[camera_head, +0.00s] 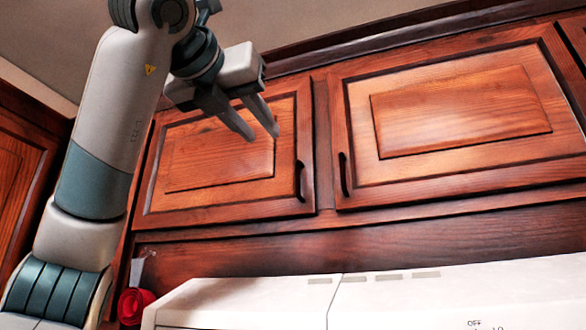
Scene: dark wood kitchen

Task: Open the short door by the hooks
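Two short wooden cabinet doors are side by side under the ceiling trim. The left door (222,185) is shut and has a dark vertical handle (300,181) at its lower right edge. The right door (455,165) is also shut, with a dark handle (343,174) at its lower left edge. A small hook (146,254) seems to be on the wall below the left door, with a red object (134,305) near it. My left gripper (264,137) is open and empty, in front of the left door, above and left of its handle. My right gripper is out of view.
A white range hood or appliance (400,300) juts out below the doors. Another wooden cabinet (22,165) stands at the far left. Dark crown trim (400,35) runs above the doors. The space before the right door looks clear.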

